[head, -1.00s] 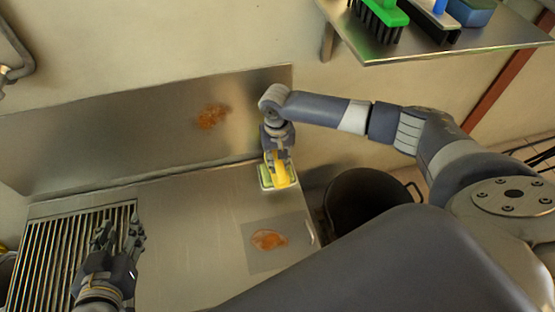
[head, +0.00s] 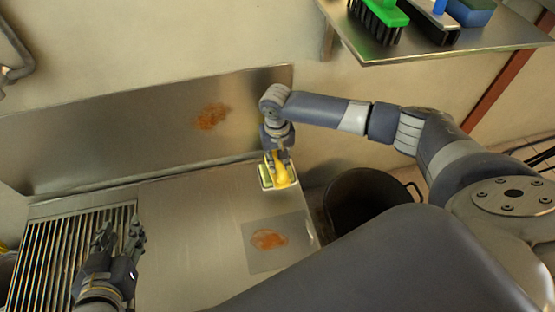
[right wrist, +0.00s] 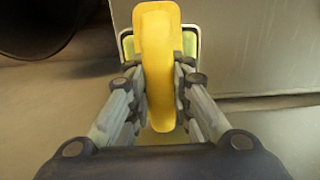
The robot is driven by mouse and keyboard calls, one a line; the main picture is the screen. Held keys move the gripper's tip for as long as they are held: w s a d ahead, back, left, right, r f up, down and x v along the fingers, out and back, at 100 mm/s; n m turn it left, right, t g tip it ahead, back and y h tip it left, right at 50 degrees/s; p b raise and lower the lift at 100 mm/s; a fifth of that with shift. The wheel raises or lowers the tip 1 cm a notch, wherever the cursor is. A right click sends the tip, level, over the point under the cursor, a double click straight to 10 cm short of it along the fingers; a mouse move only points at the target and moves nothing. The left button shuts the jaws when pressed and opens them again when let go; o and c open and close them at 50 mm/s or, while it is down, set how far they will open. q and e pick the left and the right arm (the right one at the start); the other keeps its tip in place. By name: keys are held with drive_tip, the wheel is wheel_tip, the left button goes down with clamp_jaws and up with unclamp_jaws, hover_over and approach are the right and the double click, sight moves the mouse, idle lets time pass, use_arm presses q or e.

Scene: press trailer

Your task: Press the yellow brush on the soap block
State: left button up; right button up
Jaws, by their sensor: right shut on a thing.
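The yellow brush (head: 281,176) is held upright by my right gripper (head: 278,152) over the soap block. In the right wrist view the brush's yellow back (right wrist: 157,60) sits between the fingers of my right gripper (right wrist: 160,85). The greenish soap block (head: 264,174) lies in a pale tray at the counter's back right edge, partly hidden under the brush. Whether the bristles touch the soap is hidden. My left gripper (head: 119,240) is open and empty above the slatted drain grid at the left.
An orange stain (head: 268,239) lies on a darker patch of the steel counter (head: 190,220); another stain (head: 211,116) is on the backsplash. A dark bin (head: 365,200) stands right of the counter. A shelf (head: 400,55) above holds a green brush (head: 379,18) and other cleaning tools.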

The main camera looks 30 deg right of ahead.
use_arm(q)
drive_tip(key=shift+s+a+f+g+y+p, duration=0.15)
drive_tip(key=shift+s+a+f+g, duration=0.1)
drive_tip(key=shift+s+f+g, duration=0.3)
drive_tip(key=shift+s+a+f+g+y+p, duration=0.2)
drive_tip(key=shift+s+f+g, duration=0.15)
drive_tip(key=shift+s+f, duration=0.2)
use_arm(e)
drive_tip(key=shift+s+f, duration=0.1)
clamp_jaws()
idle(4.0)
use_arm(q)
drive_tip(key=shift+f, duration=0.1)
